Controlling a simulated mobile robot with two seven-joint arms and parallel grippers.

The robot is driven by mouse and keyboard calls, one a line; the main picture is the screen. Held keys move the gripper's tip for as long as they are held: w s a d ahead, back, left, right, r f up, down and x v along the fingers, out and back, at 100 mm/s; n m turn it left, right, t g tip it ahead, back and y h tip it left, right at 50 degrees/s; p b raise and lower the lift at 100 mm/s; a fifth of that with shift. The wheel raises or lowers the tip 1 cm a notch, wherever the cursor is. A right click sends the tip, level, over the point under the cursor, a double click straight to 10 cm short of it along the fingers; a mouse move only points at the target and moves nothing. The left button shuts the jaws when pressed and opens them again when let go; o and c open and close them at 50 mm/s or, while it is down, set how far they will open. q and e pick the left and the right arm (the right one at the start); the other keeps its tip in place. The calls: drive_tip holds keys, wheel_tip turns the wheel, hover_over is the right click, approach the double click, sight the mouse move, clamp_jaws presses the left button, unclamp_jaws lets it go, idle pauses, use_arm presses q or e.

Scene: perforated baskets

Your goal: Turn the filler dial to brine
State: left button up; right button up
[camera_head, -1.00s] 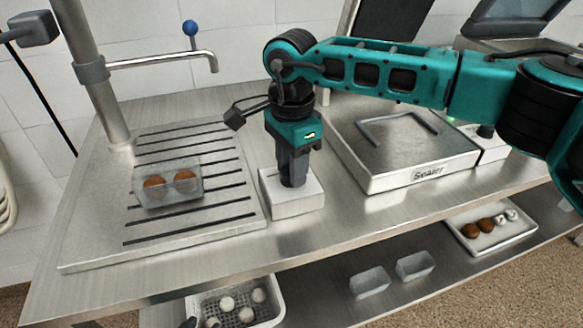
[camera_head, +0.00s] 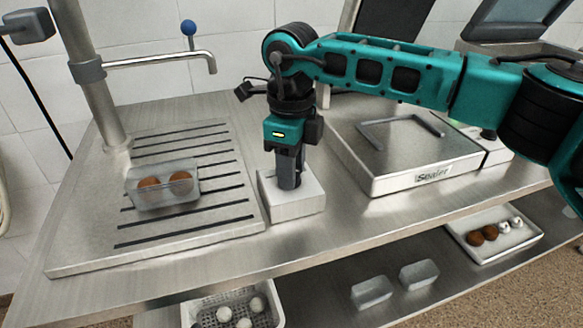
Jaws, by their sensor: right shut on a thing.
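A small white box (camera_head: 296,208), which looks like the filler dial's base, stands on the steel counter between the slatted drain board and the sealer. My right gripper (camera_head: 289,185) points straight down onto its top and is shut on a part there, apparently the dial. The gripper hides the dial and any markings, so its setting cannot be read. The filler spout (camera_head: 170,58) with a blue-knobbed lever (camera_head: 189,30) reaches over the drain board. Under it, a clear tub (camera_head: 163,187) with two brown balls sits on the board (camera_head: 190,230). My left gripper is not in view.
The sealer (camera_head: 405,150) with a grey handle stands right of the box. On the lower shelf are a perforated basket (camera_head: 278,300) of white balls, two empty clear tubs (camera_head: 371,291) (camera_head: 419,274) and a white tray (camera_head: 498,250) with brown and white balls.

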drive_tip(key=shift+m, duration=1.5)
drive_tip(key=shift+b, duration=0.3)
drive_tip(key=o, duration=1)
drive_tip(key=shift+o, duration=0.2)
wheel_tip(320, 180, up, 13)
drive_tip(key=p, duration=0.1)
